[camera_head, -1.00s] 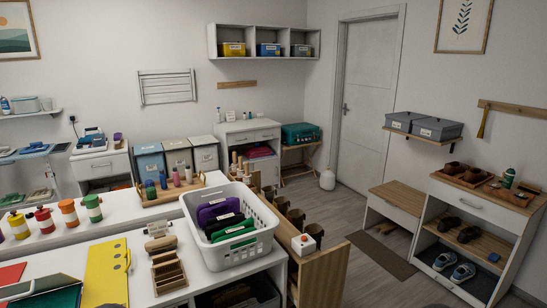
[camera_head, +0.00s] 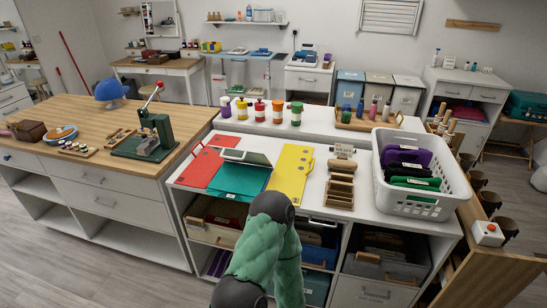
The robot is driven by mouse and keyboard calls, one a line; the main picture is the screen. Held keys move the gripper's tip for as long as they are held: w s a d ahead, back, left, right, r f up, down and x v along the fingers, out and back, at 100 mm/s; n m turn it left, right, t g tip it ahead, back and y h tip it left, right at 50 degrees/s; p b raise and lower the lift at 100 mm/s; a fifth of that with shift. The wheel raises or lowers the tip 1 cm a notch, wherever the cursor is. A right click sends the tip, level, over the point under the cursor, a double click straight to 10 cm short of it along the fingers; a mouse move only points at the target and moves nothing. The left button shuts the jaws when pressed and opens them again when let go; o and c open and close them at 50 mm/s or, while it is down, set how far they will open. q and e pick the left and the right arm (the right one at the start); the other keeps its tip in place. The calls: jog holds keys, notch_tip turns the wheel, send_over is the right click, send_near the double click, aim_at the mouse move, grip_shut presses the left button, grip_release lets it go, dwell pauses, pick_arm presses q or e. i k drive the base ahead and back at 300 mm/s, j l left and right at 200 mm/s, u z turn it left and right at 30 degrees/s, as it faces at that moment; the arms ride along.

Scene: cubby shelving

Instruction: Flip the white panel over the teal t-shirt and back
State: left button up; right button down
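The teal t-shirt (camera_head: 238,182) shows as a flat teal rectangle on the white worktop, between a red board and a yellow board. A small pale panel (camera_head: 246,157) with a dark green part beside it lies at the teal piece's far edge. It looks slightly tilted; I cannot tell how it is attached. One of my arms, green with dark joints, rises from the bottom centre, just in front of the teal piece. Neither gripper's fingers show.
A red board (camera_head: 201,168) lies left and a yellow board (camera_head: 291,172) right of the teal piece. A wooden rack (camera_head: 340,186) and a white basket (camera_head: 420,204) stand further right. Several paint bottles line the raised back ledge. A wooden bench (camera_head: 70,120) with a green press is at the left.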

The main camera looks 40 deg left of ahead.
aim_at(229, 154)
jog(key=u, duration=1.15)
